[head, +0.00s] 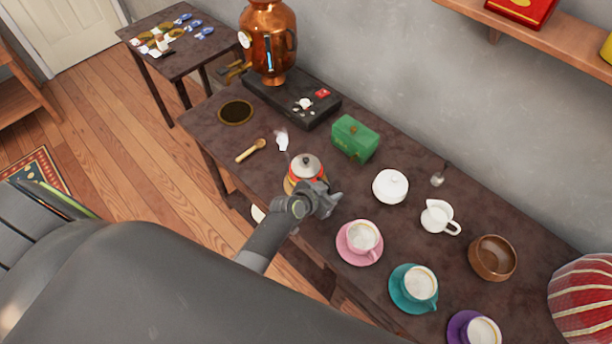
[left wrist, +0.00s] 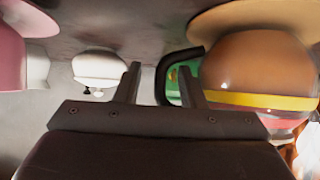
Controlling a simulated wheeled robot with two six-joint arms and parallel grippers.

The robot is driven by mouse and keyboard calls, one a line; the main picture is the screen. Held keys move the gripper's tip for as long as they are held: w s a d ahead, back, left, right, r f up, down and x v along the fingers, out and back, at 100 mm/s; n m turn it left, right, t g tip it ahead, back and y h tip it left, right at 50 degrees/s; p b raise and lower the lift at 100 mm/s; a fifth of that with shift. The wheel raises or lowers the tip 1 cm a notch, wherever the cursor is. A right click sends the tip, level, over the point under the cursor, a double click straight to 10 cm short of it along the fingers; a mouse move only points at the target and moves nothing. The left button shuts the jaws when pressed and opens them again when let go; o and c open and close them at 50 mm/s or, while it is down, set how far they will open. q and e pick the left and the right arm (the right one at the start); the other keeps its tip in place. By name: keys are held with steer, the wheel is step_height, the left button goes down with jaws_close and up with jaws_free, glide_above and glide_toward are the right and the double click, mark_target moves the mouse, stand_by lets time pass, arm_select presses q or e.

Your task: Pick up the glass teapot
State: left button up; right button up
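The glass teapot (head: 306,172) stands on the long dark table in the head view, with a silver lid and an amber and red body partly hidden by my left gripper (head: 324,200). In the left wrist view, which looks upside down, the teapot (left wrist: 255,72) fills the right side with a yellow band. Its dark handle loop (left wrist: 159,82) shows partly between the fingers and partly behind the right finger. My left gripper (left wrist: 158,85) is open, its fingers apart; I cannot tell whether they touch the handle. My right gripper is not in view.
A pink cup (head: 363,236) on its saucer stands close right of the gripper. A white sugar bowl (head: 390,186), a green tin (head: 354,138) and a wooden spoon (head: 250,150) are nearby. A copper samovar (head: 268,40) stands at the back. Teal and purple cups sit farther right.

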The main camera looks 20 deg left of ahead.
arm_select(q)
jaws_close()
stand_by(1.2)
steer(key=shift+w+r, duration=0.1)
